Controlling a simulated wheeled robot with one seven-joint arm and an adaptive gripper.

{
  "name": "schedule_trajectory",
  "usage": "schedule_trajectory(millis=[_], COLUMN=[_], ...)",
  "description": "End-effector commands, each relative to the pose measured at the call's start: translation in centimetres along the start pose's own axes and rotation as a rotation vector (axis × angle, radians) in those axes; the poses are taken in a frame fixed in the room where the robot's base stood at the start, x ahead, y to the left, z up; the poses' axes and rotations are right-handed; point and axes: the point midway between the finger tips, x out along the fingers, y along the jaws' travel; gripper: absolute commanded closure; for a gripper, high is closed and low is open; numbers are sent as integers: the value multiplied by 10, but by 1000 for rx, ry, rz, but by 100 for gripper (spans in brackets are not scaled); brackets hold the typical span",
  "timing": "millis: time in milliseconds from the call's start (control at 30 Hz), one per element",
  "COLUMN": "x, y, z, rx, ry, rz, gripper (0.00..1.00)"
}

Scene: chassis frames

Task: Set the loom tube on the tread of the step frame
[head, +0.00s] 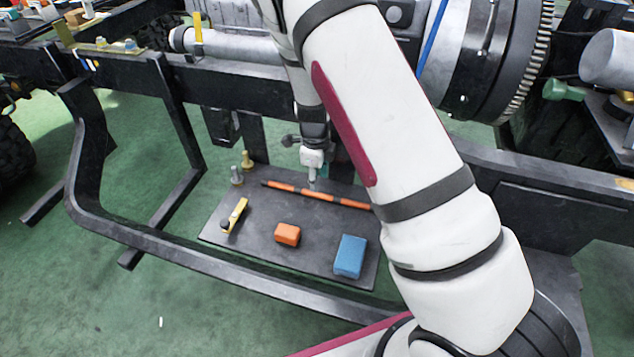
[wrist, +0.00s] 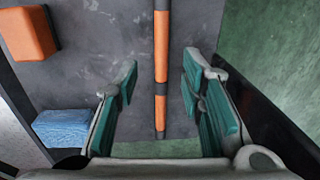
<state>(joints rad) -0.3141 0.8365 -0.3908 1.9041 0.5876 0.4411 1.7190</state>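The loom tube (head: 318,195) is a thin rod banded in orange and black. It lies flat on a dark grey plate (head: 265,255), towards its far side; its right end is behind my arm. In the wrist view the tube (wrist: 161,45) runs up the picture between the fingers. My gripper (head: 311,182) is open over the tube, its green-padded fingers (wrist: 160,75) apart on either side of it with gaps. I cannot tell whether the fingertips reach down to tube height. A black step-like frame (head: 160,240) curves down at the left and along the front; I cannot single out its tread.
On the plate are an orange block (head: 287,235), a blue block (head: 350,256), a yellow-and-black tool (head: 235,215) and two small bolt-like fittings (head: 242,167) at the far left corner. A dark chassis rail (head: 120,68) crosses behind.

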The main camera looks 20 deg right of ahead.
Motion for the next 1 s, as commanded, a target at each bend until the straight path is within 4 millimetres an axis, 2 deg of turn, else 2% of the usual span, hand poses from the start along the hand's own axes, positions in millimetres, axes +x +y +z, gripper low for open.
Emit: schedule_trajectory(millis=[33, 200, 667, 767, 1000], x=[-14, -40, -64, -89, -188], y=[0, 0, 3, 11, 58], z=[1, 0, 1, 1, -12], rx=[-1, 0, -26, -103, -483], ry=[-1, -1, -12, -45, -172], rz=[-1, -1, 9, 31, 90], gripper=[64, 64, 64, 64, 64])
